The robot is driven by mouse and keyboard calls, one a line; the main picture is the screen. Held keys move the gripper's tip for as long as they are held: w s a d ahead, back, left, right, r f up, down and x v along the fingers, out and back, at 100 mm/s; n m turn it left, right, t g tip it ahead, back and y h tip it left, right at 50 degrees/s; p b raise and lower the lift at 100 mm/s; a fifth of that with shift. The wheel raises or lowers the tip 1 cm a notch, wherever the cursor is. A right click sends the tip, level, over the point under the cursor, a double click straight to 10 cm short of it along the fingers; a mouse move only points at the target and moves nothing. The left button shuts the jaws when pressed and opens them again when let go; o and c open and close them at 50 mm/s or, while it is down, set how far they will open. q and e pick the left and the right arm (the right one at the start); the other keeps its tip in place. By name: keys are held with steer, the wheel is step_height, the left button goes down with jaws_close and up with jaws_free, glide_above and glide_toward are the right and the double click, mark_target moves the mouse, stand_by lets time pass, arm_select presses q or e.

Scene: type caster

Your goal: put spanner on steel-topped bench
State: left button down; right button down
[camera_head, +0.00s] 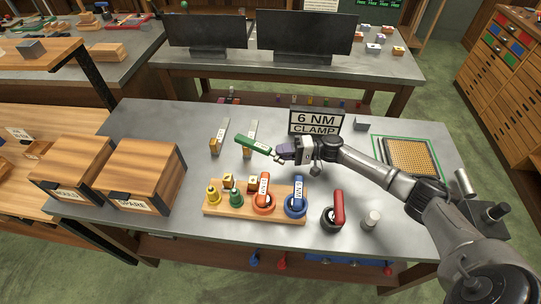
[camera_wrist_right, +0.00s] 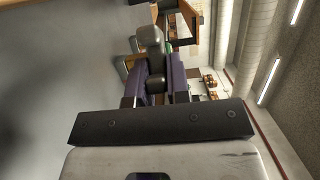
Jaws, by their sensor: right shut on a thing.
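My right gripper (camera_head: 283,152) is shut on a tool with a green, labelled handle (camera_head: 253,144), which looks like the spanner. The handle points left, over the middle of the steel-topped bench (camera_head: 330,255); its exact height above the top is hard to tell. In the right wrist view, a grey rounded metal part of the spanner (camera_wrist_right: 151,42) sits between the purple fingers of the gripper (camera_wrist_right: 157,72). The label's text is too small to read. My left gripper is not in view.
A wooden rack (camera_head: 240,210) with colored tools stands in front of the spanner. A "6 NM CLAMP" sign (camera_head: 315,122) is behind the gripper. A wooden box (camera_head: 150,175) stands left, a perforated plate (camera_head: 410,157) right.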

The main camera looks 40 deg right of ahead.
mark_target(270, 155)
steer(key=shift+w+a+r, duration=0.1)
steer(key=shift+w+a, duration=0.2)
steer(key=shift+a, duration=0.1)
steer(key=x, duration=0.3)
steer(key=shift+a+f, duration=0.1)
steer(key=shift+f, duration=0.55)
steer(key=shift+s+f, duration=0.1)
steer(key=shift+f, duration=0.1)
steer(key=shift+f+b, duration=0.65)
steer(key=shift+b, duration=0.05)
